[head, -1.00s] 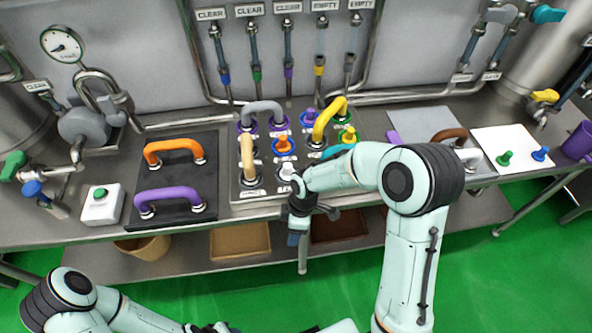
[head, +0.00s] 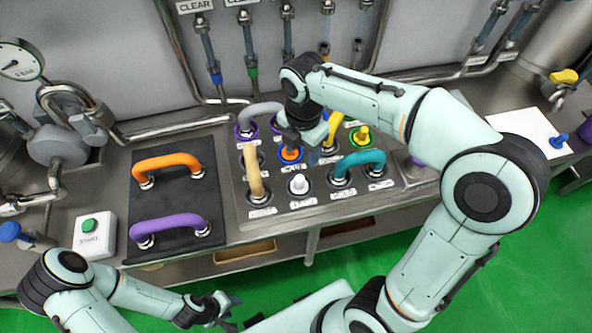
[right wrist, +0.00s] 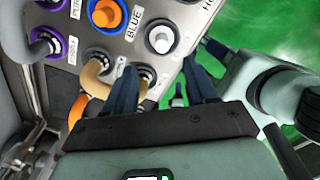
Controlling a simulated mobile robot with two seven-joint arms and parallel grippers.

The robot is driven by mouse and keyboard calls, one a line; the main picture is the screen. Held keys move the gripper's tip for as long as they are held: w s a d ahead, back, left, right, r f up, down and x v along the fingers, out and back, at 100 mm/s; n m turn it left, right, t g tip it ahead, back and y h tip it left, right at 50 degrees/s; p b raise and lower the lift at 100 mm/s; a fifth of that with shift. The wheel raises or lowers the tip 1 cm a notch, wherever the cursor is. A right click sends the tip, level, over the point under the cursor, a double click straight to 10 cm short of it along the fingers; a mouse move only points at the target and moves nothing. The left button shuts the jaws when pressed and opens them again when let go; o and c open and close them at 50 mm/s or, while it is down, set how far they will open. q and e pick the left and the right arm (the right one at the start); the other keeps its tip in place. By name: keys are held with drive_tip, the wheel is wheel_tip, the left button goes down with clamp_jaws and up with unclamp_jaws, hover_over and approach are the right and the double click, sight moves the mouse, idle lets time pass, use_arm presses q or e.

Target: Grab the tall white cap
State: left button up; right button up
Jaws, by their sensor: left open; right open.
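The tall white cap (head: 298,185) stands upright on a port in the front row of the grey panel (head: 232,205). It also shows in the right wrist view (right wrist: 160,38), just beyond the fingertips. My right gripper (head: 304,142) is open and empty above the panel, behind the white cap in the head view, over the orange cap (head: 290,153). In the right wrist view its two dark blue fingers (right wrist: 160,68) are apart. My left gripper (head: 225,306) is open and empty in front of the table, low at the left.
A tan hose (head: 252,170) stands left of the white cap and a teal hose (head: 360,160) right of it. A yellow hose and a green-ringed yellow cap (head: 361,136) lie behind. A black mat (head: 175,190) holds orange and purple hoses.

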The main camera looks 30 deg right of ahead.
hover_over(299, 179)
drive_tip(key=f, duration=0.6)
drive_tip(key=shift+s+d+f+b, duration=0.2)
drive_tip(key=shift+s+d+b, duration=0.05)
drive_tip(key=shift+d+b, duration=0.15)
drive_tip(key=shift+w+f, duration=0.2)
drive_tip(key=shift+f, duration=0.35)
drive_tip(key=f, duration=0.5)
drive_tip(key=shift+w+a, duration=0.1)
drive_tip(key=shift+a, duration=0.25)
clamp_jaws()
